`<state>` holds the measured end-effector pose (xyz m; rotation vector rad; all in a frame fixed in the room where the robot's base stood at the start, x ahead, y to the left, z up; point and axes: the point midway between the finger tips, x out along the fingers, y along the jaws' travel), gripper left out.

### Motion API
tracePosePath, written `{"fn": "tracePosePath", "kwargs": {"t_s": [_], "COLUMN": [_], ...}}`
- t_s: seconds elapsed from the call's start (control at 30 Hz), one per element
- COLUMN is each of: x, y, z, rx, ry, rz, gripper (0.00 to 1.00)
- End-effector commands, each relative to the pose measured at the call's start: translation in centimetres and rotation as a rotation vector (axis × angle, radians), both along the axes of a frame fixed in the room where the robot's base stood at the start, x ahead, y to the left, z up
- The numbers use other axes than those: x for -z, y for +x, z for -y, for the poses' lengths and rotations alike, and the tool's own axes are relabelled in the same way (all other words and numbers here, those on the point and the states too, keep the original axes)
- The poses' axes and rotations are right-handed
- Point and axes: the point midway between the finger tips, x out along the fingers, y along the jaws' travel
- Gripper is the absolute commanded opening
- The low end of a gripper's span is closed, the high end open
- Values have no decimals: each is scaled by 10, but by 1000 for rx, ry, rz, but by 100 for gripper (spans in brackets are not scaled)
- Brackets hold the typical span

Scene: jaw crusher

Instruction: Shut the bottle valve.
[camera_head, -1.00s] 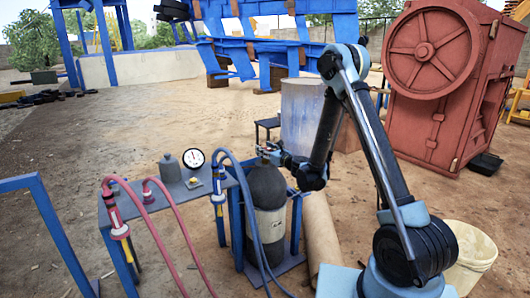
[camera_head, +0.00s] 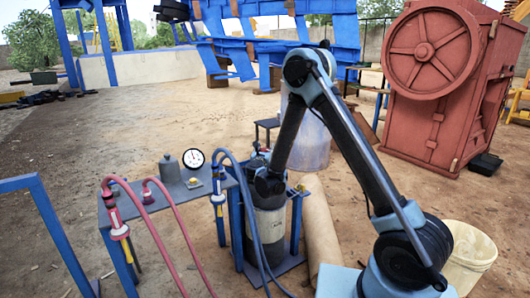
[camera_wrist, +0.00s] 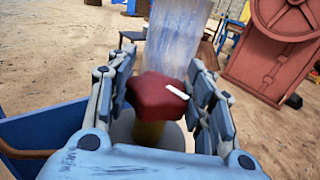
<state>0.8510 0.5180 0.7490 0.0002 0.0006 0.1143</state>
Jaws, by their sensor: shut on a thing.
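The dark gas bottle (camera_head: 268,222) stands upright in a blue stand in the head view. In the wrist view its valve is a red lobed knob (camera_wrist: 157,96) with a white mark on its right side, on a yellowish stem. My gripper (camera_wrist: 160,92) has its two fingers on either side of the knob and is shut on it. In the head view my wrist hangs in front of the bottle's upper part, and the knob is hidden there.
A small metal table (camera_head: 170,205) with a pressure gauge (camera_head: 194,158) stands left of the bottle. Blue hoses (camera_head: 254,220) hang close in front of it. A translucent drum (camera_head: 308,135) stands behind, a tan roll (camera_head: 320,225) to the right, and the red crusher (camera_head: 440,90) farther right.

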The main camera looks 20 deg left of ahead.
Motion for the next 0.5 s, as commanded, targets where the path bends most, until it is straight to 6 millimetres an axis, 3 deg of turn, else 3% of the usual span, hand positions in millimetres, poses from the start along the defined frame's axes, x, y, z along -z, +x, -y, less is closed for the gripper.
{"fn": "tracePosePath", "kwargs": {"t_s": [0.5], "x": [1], "y": [1], "z": [0], "rx": [199], "ry": [1], "rz": [-1], "gripper": [24]}}
